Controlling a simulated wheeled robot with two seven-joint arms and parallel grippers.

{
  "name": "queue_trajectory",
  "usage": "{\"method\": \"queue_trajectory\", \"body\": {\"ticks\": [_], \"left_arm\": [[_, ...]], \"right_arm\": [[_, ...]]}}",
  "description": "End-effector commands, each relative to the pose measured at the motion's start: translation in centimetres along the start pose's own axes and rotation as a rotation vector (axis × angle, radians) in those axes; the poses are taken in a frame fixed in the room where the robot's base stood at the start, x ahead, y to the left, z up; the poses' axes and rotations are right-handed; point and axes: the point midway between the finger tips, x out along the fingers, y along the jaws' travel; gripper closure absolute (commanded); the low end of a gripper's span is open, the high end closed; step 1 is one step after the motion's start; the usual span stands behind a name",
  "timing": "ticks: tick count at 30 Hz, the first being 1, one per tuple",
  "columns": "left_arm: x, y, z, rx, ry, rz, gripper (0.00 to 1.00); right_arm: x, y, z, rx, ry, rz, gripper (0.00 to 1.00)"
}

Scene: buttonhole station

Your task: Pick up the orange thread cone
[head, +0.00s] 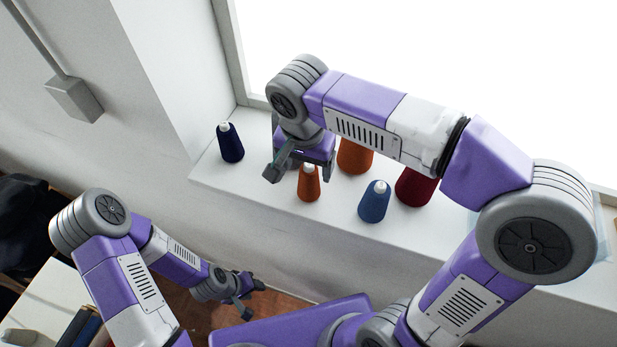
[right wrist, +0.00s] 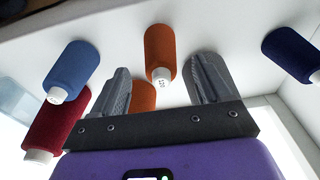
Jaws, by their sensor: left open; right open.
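Two orange thread cones stand on the white window sill. The nearer, smaller-looking one (head: 309,188) has a white top and is upright in the head view. The other (head: 355,157) is behind it, partly hidden by my right arm. My right gripper (head: 299,175) is open and empty, its fingers close to the nearer orange cone. In the right wrist view one orange cone (right wrist: 161,48) shows between the fingertips, its white top towards me; the other (right wrist: 142,97) is partly covered by a finger. My left gripper (head: 254,300) is open and empty, low, away from the sill.
A navy cone (head: 230,144) stands left on the sill (head: 235,180). A blue cone (head: 374,203) and a dark red cone (head: 415,188) stand to the right. A window is behind, and the wall corner is at the left end. Bare sill lies between the navy and orange cones.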

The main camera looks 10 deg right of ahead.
Motion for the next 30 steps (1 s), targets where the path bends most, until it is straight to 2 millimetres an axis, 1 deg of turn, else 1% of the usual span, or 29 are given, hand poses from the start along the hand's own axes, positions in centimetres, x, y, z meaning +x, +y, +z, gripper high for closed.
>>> {"method": "queue_trajectory", "body": {"ticks": [1, 3, 7, 10, 16, 17, 28, 30], "left_arm": [[-0.1, 0.0, -0.1, 0.0, 0.001, 0.0, 0.57], [-0.1, 0.1, -0.1, 0.0, 0.002, 0.0, 0.57], [-0.1, 0.0, -0.1, 0.0, 0.002, 0.0, 0.57], [0.0, 0.0, -0.1, 0.0, 0.002, 0.0, 0.57], [0.0, 0.0, -0.1, 0.0, 0.002, 0.0, 0.57], [0.0, 0.0, -0.1, 0.0, 0.002, 0.0, 0.57], [0.0, 0.0, -0.1, 0.0, 0.002, 0.0, 0.57], [0.0, 0.0, -0.1, 0.0, 0.002, 0.0, 0.57]], "right_arm": [[0.9, 0.3, -0.1, 0.002, -0.003, 0.005, 0.23], [2.0, 0.5, -0.2, 0.002, -0.003, 0.005, 0.23], [3.6, 0.5, -0.2, -0.001, -0.001, 0.002, 0.23], [4.1, 0.4, -0.2, -0.001, 0.0, 0.0, 0.23], [4.1, 0.4, -0.2, -0.001, 0.0, -0.001, 0.23], [4.1, 0.4, -0.2, -0.001, 0.0, -0.001, 0.26], [4.1, 0.4, -0.2, -0.001, 0.0, -0.001, 0.83], [4.1, 0.4, -0.2, -0.001, 0.0, -0.001, 0.85]]}}
